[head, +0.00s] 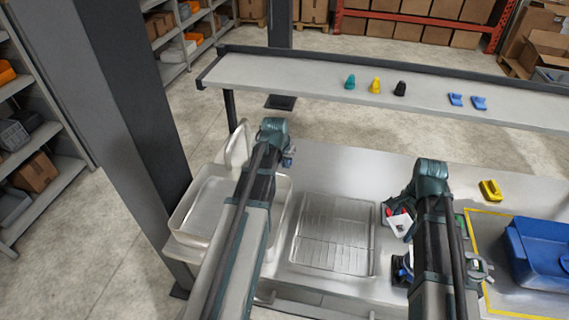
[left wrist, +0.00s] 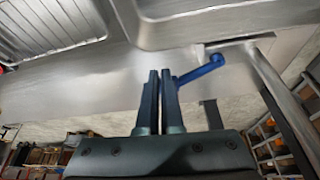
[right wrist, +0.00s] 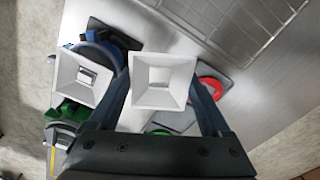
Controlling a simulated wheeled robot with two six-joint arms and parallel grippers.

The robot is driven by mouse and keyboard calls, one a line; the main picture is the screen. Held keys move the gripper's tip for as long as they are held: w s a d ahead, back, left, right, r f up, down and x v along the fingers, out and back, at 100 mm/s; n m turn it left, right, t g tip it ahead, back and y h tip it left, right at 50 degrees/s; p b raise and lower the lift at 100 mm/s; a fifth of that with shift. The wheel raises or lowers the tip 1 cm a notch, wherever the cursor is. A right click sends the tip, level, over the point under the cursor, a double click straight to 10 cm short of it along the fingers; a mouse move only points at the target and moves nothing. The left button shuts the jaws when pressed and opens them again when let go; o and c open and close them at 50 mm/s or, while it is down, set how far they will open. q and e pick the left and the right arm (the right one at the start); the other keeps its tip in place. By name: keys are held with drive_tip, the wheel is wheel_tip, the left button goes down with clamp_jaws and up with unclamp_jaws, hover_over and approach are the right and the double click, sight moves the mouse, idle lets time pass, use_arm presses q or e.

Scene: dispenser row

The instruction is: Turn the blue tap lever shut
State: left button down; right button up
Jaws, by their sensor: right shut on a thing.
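The blue tap lever (left wrist: 205,68) shows in the left wrist view, slanting up to the right with a round knob at its end. Its lower end is at the outer side of the right-hand finger of my left gripper (left wrist: 161,76); whether they touch I cannot tell. That gripper's fingers are close together with nothing seen between them. My right gripper (right wrist: 163,95) is shut on a white square funnel-shaped piece (right wrist: 163,72), with one finger on each side.
A metal sink basin (head: 185,222) and a ribbed drainboard (head: 304,240) lie in the counter. A second white funnel (right wrist: 72,85) and red, blue and green parts are near my right gripper. A blue bin (head: 540,245) is at right. A shelf (head: 300,76) behind holds small coloured parts.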

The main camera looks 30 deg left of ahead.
use_arm(q)
drive_tip(key=s+d+r+p, duration=0.1)
drive_tip(key=s+r+p, duration=0.6)
drive_tip(key=r+p, duration=0.2)
drive_tip(key=shift+s+d+r, duration=0.15)
drive_tip(key=shift+s+d, duration=0.05)
drive_tip(key=shift+d, duration=0.15)
drive_tip(key=shift+s, duration=0.1)
